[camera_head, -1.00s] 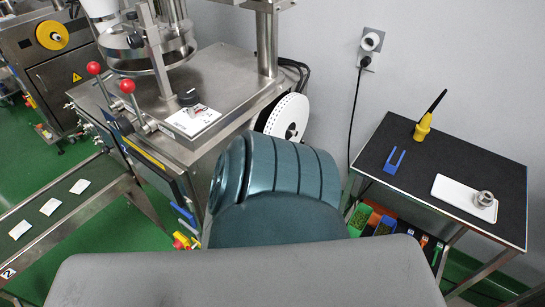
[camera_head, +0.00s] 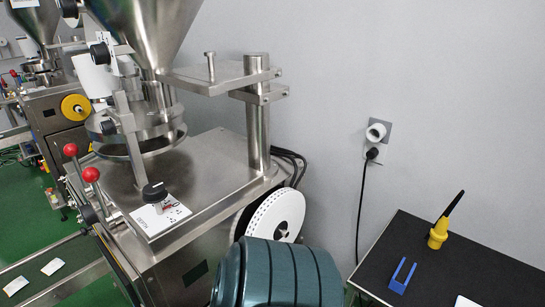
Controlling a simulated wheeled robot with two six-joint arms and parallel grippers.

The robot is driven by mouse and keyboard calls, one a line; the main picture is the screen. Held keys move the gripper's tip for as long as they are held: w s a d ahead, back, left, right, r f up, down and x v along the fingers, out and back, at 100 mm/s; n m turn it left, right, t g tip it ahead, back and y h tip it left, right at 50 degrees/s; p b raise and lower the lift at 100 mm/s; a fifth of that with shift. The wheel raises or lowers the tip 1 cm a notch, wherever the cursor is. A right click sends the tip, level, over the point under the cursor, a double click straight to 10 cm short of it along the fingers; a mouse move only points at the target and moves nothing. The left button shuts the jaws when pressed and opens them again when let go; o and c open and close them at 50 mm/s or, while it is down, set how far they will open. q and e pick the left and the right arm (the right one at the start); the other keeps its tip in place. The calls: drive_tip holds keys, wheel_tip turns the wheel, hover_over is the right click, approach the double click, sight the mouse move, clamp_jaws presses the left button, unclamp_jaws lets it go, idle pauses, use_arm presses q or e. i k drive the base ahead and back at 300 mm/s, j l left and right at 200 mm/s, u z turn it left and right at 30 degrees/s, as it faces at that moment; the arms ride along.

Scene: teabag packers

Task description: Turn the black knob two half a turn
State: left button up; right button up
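A black knob (camera_head: 154,191) stands on a white label plate (camera_head: 161,214) on the steel top of the packing machine (camera_head: 205,185), left of the picture's middle. Another black knob (camera_head: 101,54) is on the side of the column under the hopper, higher up at the left. I cannot read a number on either knob. Neither of my grippers is in view.
Two red-ball levers (camera_head: 91,175) stand at the machine's left edge. A white reel (camera_head: 277,216) and a teal ribbed object (camera_head: 278,275) are in front. A black-topped table (camera_head: 420,255) holds a yellow tool (camera_head: 438,234) and a blue fork (camera_head: 402,276). A plug (camera_head: 371,153) sits in the wall.

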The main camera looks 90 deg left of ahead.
sight(89, 213)
drive_tip(key=u, duration=2)
